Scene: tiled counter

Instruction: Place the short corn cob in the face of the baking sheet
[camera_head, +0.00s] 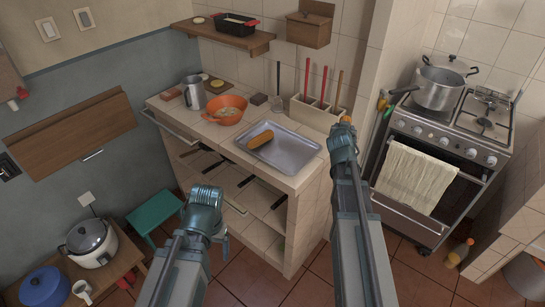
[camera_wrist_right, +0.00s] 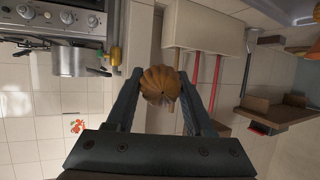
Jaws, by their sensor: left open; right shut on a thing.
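The baking sheet (camera_head: 290,155) is a grey rectangular tray lying on the tiled counter. An orange-yellow corn cob (camera_head: 261,139) lies on its left part. My right gripper (camera_head: 345,122) is raised to the right of the sheet, in front of the counter's right end. In the right wrist view its fingers (camera_wrist_right: 164,95) are shut on a brownish, ribbed, rounded thing, which looks like the short corn cob (camera_wrist_right: 160,84) seen from its end. In the head view it is mostly hidden. My left gripper (camera_head: 207,190) is open, in front of the counter's shelves, apart from the sheet.
An orange colander (camera_head: 225,109) and a metal jug (camera_head: 194,93) stand left of the sheet. A tiled holder (camera_head: 314,112) with red-handled tools stands behind it. The stove with a pot (camera_head: 437,88) is at right. The sheet's right part is bare.

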